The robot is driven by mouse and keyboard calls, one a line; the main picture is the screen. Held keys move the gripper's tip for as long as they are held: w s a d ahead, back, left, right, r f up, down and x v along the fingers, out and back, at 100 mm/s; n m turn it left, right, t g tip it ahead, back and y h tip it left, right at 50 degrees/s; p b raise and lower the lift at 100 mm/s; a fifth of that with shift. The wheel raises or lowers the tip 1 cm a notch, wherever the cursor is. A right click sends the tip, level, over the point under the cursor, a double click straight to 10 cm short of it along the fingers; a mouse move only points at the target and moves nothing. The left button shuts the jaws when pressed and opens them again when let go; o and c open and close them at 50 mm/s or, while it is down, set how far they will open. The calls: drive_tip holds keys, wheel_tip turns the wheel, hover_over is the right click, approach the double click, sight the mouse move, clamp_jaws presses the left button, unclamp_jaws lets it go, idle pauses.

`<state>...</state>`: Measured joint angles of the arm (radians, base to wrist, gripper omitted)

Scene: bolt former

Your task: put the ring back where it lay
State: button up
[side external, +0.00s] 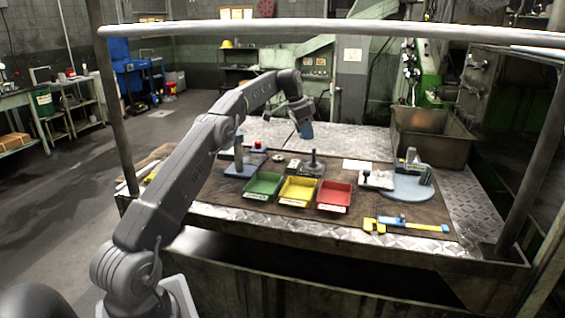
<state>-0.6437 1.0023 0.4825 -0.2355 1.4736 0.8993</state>
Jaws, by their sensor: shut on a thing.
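My gripper (304,124) hangs from the end of my arm, above the back of the work mat. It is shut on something. A blue piece (306,130) shows at its lower end; it is too small to tell whether this is the ring. Below and to the left, a small round light-and-dark thing (279,158) lies on the mat; I cannot tell whether it is a ring. A dark post on a grey base (313,165) stands below my gripper, clear of it.
Green (263,186), yellow (299,190) and red (334,197) trays line the mat's front. A blue fixture (244,168) stands left, a grey device on a round blue base (408,184) right. A yellow-blue caliper (405,225) lies front right. A rail (330,27) crosses above.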

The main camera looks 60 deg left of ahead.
sight(274, 171)
drive_tip(key=s+a+f+n+y, duration=0.2)
drive_tip(key=s+a+n, duration=0.3)
drive_tip(key=s, duration=0.5)
drive_tip(key=shift+n, duration=0.4)
drive_tip(key=f, duration=0.9)
drive_tip(key=shift+w+d+f, duration=0.1)
drive_tip(key=shift+d+f, duration=0.2)
drive_tip(key=shift+d, duration=0.1)
drive_tip(key=shift+f, duration=0.2)
drive_tip(key=o, duration=0.7)
drive_tip(key=shift+c, duration=0.2)
